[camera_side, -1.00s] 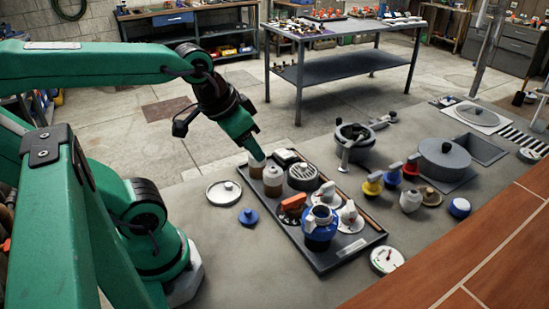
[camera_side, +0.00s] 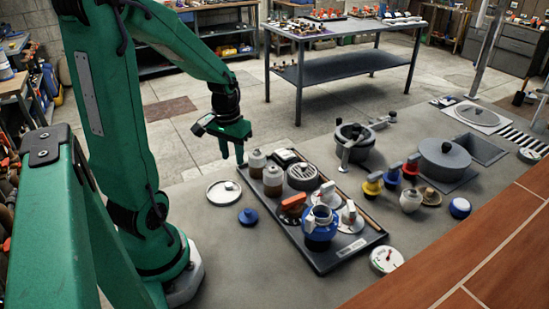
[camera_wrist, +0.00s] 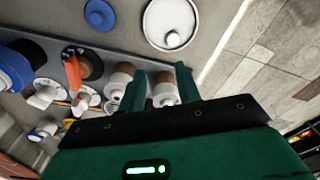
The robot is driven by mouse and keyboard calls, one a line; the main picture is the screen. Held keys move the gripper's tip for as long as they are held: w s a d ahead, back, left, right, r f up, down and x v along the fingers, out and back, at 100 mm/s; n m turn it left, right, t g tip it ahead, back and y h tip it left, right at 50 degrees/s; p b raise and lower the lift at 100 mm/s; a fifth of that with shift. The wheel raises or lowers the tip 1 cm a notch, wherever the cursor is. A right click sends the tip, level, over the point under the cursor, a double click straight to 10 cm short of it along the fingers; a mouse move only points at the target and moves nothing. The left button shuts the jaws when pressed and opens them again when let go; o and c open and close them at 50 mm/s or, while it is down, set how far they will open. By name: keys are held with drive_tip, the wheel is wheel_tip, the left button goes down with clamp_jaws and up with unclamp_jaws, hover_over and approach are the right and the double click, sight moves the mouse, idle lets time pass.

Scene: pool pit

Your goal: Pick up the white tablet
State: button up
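A small white round piece (camera_wrist: 172,39), which looks like the white tablet, sits in a shallow white dish (camera_wrist: 170,8) in the wrist view.
The dark tray (camera_side: 325,263) holds two brown jars (camera_side: 272,181), a blue-and-white pot (camera_side: 320,228) and other parts, close to the right of the dish. A blue lid (camera_side: 248,216) lies in front of the dish.

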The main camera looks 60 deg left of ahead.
sight(228, 185)
drive_tip(key=shift+n+g, duration=0.3)
drive_tip(key=shift+n, duration=0.2)
drive_tip(key=a+f, duration=0.1)
drive_tip(key=s+a+f, duration=0.1)
drive_tip(key=f, duration=0.1)
drive_tip(key=shift+s+a, duration=0.15)
drive_tip(key=shift+a, duration=0.2)
drive_tip(key=shift+f, duration=1.3)
drive_tip(key=shift+d+f, duration=0.15)
drive_tip(key=shift+f, duration=2.4)
clamp_jaws()
